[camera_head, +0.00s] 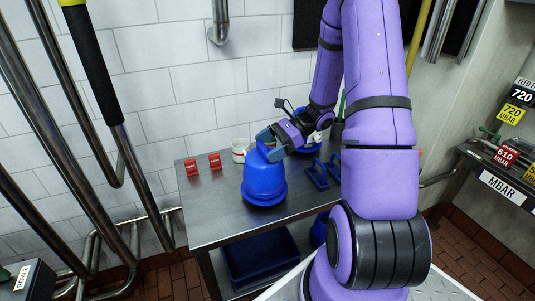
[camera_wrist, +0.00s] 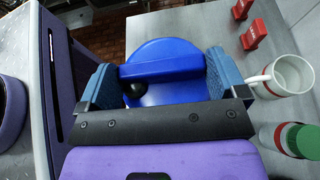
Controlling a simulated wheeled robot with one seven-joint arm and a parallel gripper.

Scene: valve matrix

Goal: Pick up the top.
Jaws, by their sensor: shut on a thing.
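The top is a blue, rounded piece with a bar handle (camera_head: 264,182), near the front middle of the metal table (camera_head: 225,225). It looks upright, its wide lower rim at or close to the tabletop; I cannot tell if there is a gap. My gripper (camera_head: 268,139) reaches it from the right and is shut on its handle. In the wrist view the blue bar of the top (camera_wrist: 162,67) lies between the two blue fingertips of my gripper (camera_wrist: 162,74), with the round blue body behind it. A small dark round spot shows beside the bar.
A white mug (camera_head: 240,150) stands just behind the top. Two red tags (camera_head: 215,160) stand to the left. Blue handled pieces (camera_head: 320,174) lie to the right. A jar with a green lid (camera_wrist: 302,141) shows in the wrist view. A blue bin (camera_head: 260,257) sits below the table.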

